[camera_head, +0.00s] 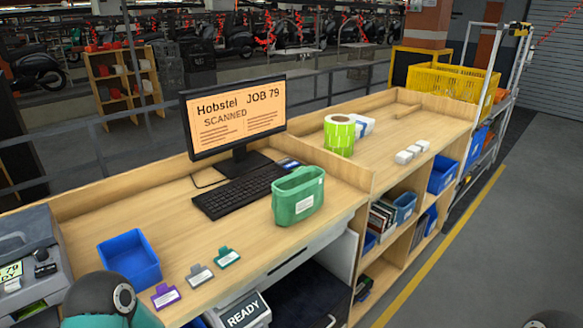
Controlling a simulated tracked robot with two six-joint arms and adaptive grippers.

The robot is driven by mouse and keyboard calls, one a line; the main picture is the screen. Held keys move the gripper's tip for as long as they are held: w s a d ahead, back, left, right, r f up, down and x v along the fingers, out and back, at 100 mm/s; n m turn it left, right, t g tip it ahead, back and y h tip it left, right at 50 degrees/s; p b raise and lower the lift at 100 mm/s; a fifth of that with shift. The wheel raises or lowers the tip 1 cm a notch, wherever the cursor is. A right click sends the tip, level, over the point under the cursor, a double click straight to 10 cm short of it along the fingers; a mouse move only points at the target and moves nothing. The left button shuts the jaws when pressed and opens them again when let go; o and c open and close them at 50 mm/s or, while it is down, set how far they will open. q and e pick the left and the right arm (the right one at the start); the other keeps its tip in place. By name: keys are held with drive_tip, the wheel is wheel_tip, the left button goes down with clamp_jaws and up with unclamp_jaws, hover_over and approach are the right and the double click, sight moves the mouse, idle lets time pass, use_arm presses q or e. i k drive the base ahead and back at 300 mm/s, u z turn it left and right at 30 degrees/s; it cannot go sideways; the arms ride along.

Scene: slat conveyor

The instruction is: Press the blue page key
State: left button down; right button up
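No key that I can clearly make out as the blue page key shows. A black keyboard (238,192) lies on the desk in front of the monitor (236,119), whose orange screen reads "Hobstel JOB 79 SCANNED". A small blue item (289,163) lies just beyond the keyboard's right end, partly hidden behind a green bin; I cannot tell what it is. Neither gripper is in view. Only a rounded joint of my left arm shows at the bottom left, and a bit of my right arm at the bottom right.
The green bin (298,197) with a white label stands right of the keyboard. A blue tray (130,258) and purple, grey and teal labelled clips (198,274) lie at the front left. A printer (27,262) stands far left. A "READY" display (243,313) sits below the front edge.

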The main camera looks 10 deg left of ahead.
sight(294, 164)
drive_tip(key=z, duration=0.55)
drive_tip(key=k, duration=1.35)
drive_tip(key=z, duration=0.85)
drive_tip(key=i, duration=2.05)
drive_tip(key=u, duration=0.25)
drive_tip(key=i, duration=1.3)
drive_tip(key=u, duration=1.2)
drive_tip(key=i, duration=0.9)
drive_tip(key=u, duration=0.4)
drive_tip(key=k, duration=0.25)
drive_tip(key=u, duration=0.05)
